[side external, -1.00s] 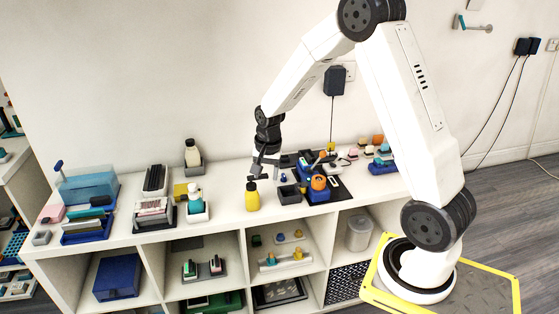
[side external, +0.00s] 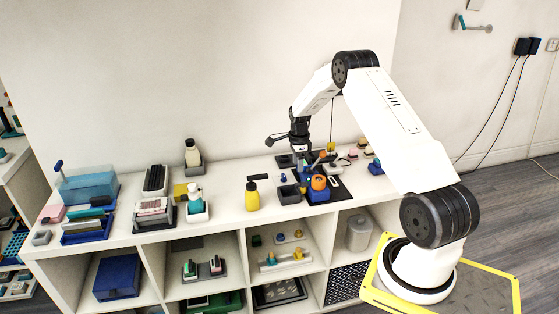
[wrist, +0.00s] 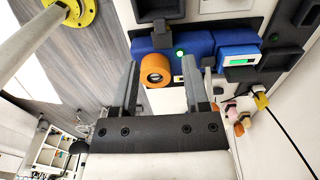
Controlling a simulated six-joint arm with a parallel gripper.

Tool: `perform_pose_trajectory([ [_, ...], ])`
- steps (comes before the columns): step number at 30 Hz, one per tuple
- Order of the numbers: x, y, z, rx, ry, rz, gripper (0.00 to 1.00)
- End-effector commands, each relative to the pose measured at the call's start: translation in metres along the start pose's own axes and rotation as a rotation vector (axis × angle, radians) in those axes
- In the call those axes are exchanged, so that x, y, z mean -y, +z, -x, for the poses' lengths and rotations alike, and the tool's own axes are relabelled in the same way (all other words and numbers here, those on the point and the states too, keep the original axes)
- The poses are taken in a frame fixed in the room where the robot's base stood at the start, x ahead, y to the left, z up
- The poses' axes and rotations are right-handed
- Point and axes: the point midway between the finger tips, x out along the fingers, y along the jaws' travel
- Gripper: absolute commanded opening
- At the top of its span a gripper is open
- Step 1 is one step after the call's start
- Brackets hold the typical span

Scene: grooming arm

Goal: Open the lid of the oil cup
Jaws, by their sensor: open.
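I cannot tell for certain which item is the oil cup. A small dark square cup (side external: 289,194) stands on the shelf top beside a blue unit with an orange roller (side external: 318,184). A dark square-edged holder (wrist: 160,9) also shows at the top of the wrist view, but its lid cannot be made out. My gripper (side external: 300,152) is above the back of the blue unit, its fingers partly lost among small items. In the wrist view my gripper (wrist: 164,72) is open with nothing held. The orange roller (wrist: 156,70) appears between the fingers, beyond them.
A yellow bottle with a black top (side external: 252,197) stands left of the dark cup. A blue box with a green display (wrist: 238,57) is right of the fingers. Small blocks and a cable crowd the back right. The shelf top is clear just left of the yellow bottle.

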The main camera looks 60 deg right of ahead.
Motion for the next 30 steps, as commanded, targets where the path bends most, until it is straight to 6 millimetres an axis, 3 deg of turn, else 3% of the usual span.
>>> perform_pose_trajectory([
  [8,0.0,0.001,-0.011,0.0,-0.001,0.003,0.59],
  [21,0.0,0.001,-0.06,0.0,-0.001,0.004,0.59],
  [30,0.0,0.001,-0.076,0.001,-0.002,0.005,0.59],
])
